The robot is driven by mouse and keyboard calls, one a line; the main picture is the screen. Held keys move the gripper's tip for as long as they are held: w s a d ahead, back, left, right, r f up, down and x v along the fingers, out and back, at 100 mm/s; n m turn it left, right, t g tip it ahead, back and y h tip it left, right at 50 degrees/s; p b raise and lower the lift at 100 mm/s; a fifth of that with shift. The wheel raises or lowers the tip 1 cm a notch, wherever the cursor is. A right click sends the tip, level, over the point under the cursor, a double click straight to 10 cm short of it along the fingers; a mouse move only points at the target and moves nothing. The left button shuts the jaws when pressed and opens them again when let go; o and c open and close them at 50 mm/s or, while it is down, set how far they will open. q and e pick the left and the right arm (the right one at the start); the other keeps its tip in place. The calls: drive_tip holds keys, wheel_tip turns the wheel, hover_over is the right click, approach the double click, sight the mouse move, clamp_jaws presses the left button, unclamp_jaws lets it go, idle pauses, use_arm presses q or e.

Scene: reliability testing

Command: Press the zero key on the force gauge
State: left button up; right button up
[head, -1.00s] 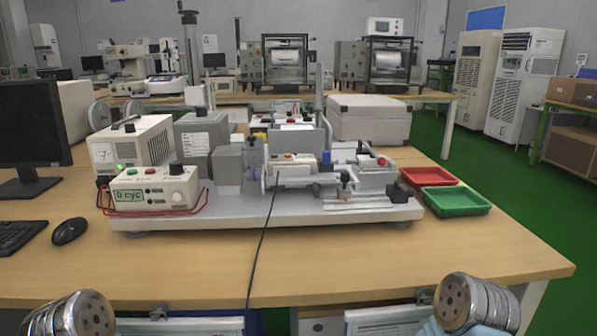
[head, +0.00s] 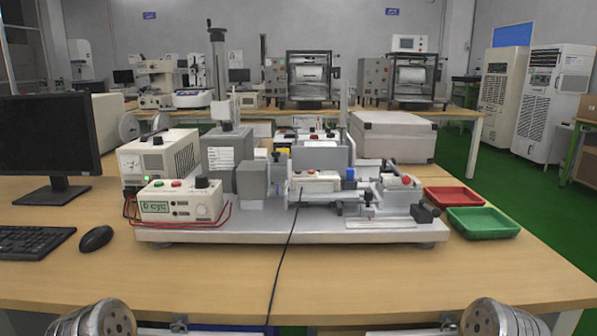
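A test rig stands on a grey base plate (head: 290,234) on the wooden table. In its middle lies a small beige unit (head: 316,182) with a red button and a black cable running to the table's front edge; it may be the force gauge. Its keys are too small to read. At the plate's left front is a beige box (head: 182,205) with a green "0 cyc" display, red and green buttons and a black knob. Only round metal parts of my arms show at the bottom left and right corners, well short of the rig. Neither gripper is visible.
A monitor (head: 45,140), keyboard (head: 32,241) and mouse (head: 96,238) are on the left. A red tray (head: 454,197) and a green tray (head: 483,223) sit at the right. A grey case (head: 393,136) stands behind. The front table strip is clear except for the cable.

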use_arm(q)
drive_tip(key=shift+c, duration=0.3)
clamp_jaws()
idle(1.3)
